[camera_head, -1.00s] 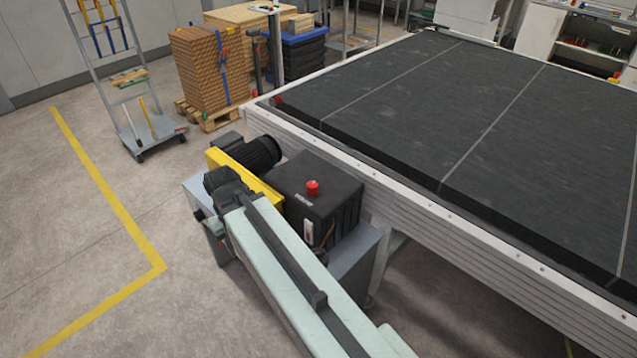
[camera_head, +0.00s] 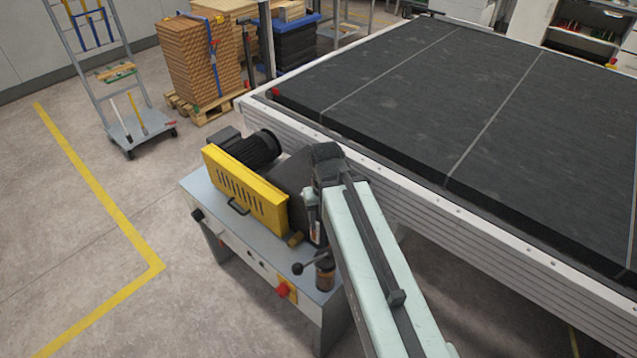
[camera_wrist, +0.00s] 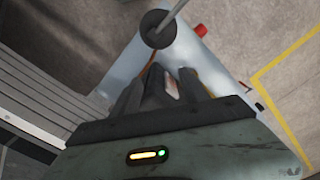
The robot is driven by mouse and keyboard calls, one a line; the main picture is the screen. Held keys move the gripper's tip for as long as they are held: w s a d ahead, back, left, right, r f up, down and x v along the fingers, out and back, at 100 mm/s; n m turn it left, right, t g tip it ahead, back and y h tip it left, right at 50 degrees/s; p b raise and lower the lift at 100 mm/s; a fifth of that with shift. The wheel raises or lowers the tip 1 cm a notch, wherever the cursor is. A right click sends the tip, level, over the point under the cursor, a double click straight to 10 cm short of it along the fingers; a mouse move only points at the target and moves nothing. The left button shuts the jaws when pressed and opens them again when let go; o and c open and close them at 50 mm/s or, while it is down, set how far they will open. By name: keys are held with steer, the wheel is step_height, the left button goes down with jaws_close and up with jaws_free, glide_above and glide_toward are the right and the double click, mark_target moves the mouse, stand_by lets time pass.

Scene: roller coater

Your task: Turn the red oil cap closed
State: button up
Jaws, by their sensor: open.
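The red oil cap does not show in either present view; in the head view my arm covers the spot on the dark tank (camera_head: 288,177) where it showed earlier. My wrist is over the right side of that tank. How far the fingers are from the cap cannot be told.
A red button (camera_head: 283,290) sits nearby. A yellow guard (camera_head: 245,190) stands left of the tank; the long roller table (camera_head: 440,195) runs behind.

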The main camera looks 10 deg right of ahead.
steer(key=w+r+n+p, duration=0.1)
steer(key=w+n, duration=0.1)
steer(key=n, duration=0.1)
steer(key=w+d+r+n+p, duration=0.1)
steer(key=w+r+n+p, duration=0.1)
steer(key=n, duration=0.2)
steer(key=w+r+n+p, duration=0.1)
steer(key=w+n, duration=0.2)
steer(key=shift+d+r+n+p, duration=0.15)
steer(key=shift+r+n+p, duration=0.15)
steer(key=shift+r+p, duration=0.1)
steer(key=w+r+n+p, duration=0.1)
steer(key=w+n, duration=0.1)
steer(key=n, duration=0.2)
steer(key=w+r+n+p, duration=0.1)
steer(key=w+n, duration=0.1)
steer(key=n, duration=0.2)
steer(key=w+r+n+p, duration=0.1)
steer(key=w+n, duration=0.1)
steer(key=n, duration=0.2)
steer(key=shift+w+r, duration=0.25)
steer(key=shift+r, duration=0.05)
steer(key=shift+w+r+n+p, duration=0.15)
steer(key=shift+w+n+p, duration=0.3)
steer(key=shift+n, duration=0.75)
step_height(320, 180, down, 8)
steer(key=b, duration=0.8)
steer(key=shift+s, duration=0.1)
jaws_close()
